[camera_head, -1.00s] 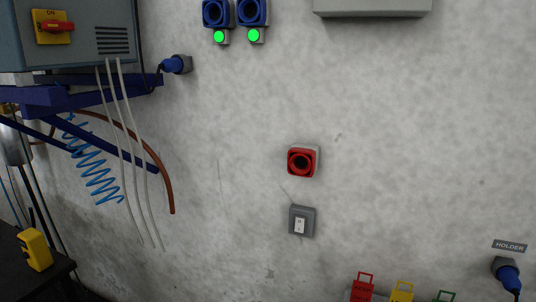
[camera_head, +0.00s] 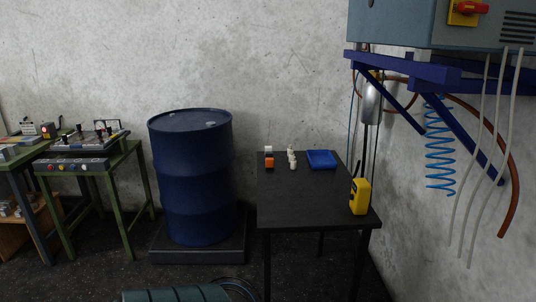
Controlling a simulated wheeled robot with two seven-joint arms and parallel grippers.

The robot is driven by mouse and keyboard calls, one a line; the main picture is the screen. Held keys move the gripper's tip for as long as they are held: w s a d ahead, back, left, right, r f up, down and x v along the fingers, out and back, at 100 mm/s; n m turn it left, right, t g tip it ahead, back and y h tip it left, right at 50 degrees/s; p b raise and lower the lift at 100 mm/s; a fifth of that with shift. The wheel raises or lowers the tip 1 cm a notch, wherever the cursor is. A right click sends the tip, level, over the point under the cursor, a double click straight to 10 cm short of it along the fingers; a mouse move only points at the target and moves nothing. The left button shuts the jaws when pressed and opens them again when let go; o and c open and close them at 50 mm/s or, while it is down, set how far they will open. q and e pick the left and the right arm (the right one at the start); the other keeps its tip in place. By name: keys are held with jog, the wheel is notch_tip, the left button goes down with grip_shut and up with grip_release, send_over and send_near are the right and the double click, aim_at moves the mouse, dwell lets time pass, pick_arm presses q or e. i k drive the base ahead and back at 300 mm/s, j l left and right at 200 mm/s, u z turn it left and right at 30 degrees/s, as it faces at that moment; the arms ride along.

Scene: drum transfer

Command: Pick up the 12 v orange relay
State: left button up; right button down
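A small orange and white block (camera_head: 269,161), which looks like the orange relay, stands on the black table (camera_head: 310,207) near its back left edge. It is too small to read any voltage marking. Small white pieces (camera_head: 292,158) stand just to its right. Neither of my grippers shows in the view.
A blue tray (camera_head: 321,159) and a yellow handheld device (camera_head: 360,196) are on the table, whose front left is clear. A blue drum (camera_head: 192,180) stands left of it. A wall cabinet on a blue bracket (camera_head: 410,72) with hanging hoses overhangs the right.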

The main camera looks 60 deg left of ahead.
aim_at(269, 162)
jog(key=k+j+u, duration=0.1)
jog(key=j, duration=0.75)
jog(key=j+u, duration=0.15)
jog(key=j, duration=0.75)
jog(key=j+u, duration=0.1)
jog(key=j, duration=0.75)
jog(key=j+u, duration=0.15)
jog(key=j, duration=0.7)
jog(key=j+u, duration=0.1)
jog(key=j, duration=0.8)
jog(key=i+j+u, duration=0.15)
jog(key=j, duration=0.7)
